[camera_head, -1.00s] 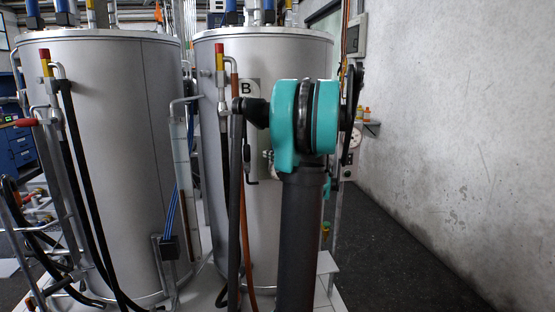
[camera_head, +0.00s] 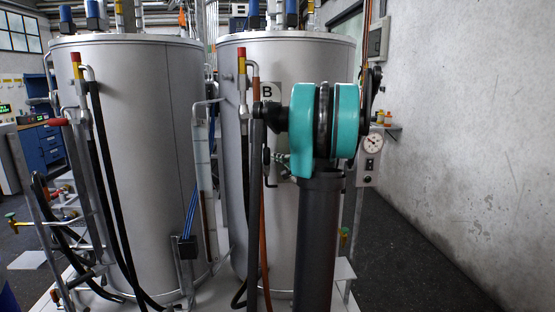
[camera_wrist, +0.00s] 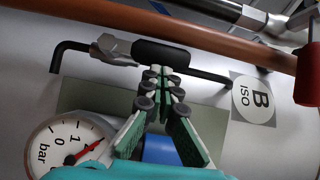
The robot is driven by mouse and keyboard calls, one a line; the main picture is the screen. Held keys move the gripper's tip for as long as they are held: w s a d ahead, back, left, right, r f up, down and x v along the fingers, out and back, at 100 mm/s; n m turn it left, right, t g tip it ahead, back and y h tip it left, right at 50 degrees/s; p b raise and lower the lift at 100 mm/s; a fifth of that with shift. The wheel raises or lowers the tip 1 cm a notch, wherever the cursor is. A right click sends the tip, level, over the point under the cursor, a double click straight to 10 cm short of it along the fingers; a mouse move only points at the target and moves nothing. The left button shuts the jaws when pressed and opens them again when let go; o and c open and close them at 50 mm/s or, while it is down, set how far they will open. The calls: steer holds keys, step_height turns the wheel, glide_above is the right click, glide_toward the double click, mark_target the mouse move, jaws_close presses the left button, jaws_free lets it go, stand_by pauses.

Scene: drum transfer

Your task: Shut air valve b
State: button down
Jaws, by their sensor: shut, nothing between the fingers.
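In the wrist view my gripper (camera_wrist: 160,72) has its green fingers together and empty. The tips are just below a short black grip (camera_wrist: 163,53), close to it or touching; I cannot tell which. The grip sits by a metal valve fitting (camera_wrist: 113,48), in line with a thin bent black rod (camera_wrist: 70,46). A round "B ISO" label (camera_wrist: 253,98) is to the right of the fingertips. The B label (camera_head: 267,92) also shows on the right tank (camera_head: 300,60) in the head view. There, my teal arm joint hides most of the gripper.
A pressure gauge (camera_wrist: 65,145) is at the wrist view's lower left. A copper-coloured pipe (camera_wrist: 200,35) crosses above the fingers, and a red handle (camera_wrist: 308,75) is at right. The left tank (camera_head: 140,150) has hoses in front. Open floor (camera_head: 400,250) lies along the right wall.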

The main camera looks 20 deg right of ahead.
mark_target(267, 155)
steer(key=shift+w+a+r+n+g, duration=0.15)
steer(key=shift+a+n+g, duration=0.15)
steer(key=shift+a+n, duration=0.15)
steer(key=shift+w+a+r+n+g+h, duration=0.1)
steer(key=shift+a+r+n+g+h, duration=0.1)
steer(key=shift+a+n+g+h, duration=0.3)
steer(key=shift+w+a+r+n+g+h, duration=0.1)
steer(key=shift+a+n+g+h, duration=0.15)
steer(key=shift+a+n, duration=0.25)
steer(key=shift+w+a+r+n+g+h, duration=0.15)
steer(key=shift+a+n+g, duration=0.1)
steer(key=shift+a+n, duration=0.15)
steer(key=w+a+f+n+g+h, duration=0.2)
steer(key=a+f+n+g+h, duration=0.1)
steer(key=a+f+n+h, duration=0.1)
steer(key=shift+a+f+n+h, duration=0.2)
steer(key=shift+a+n+h, duration=0.4)
steer(key=shift+a+n, duration=0.55)
steer(key=shift+a, duration=0.25)
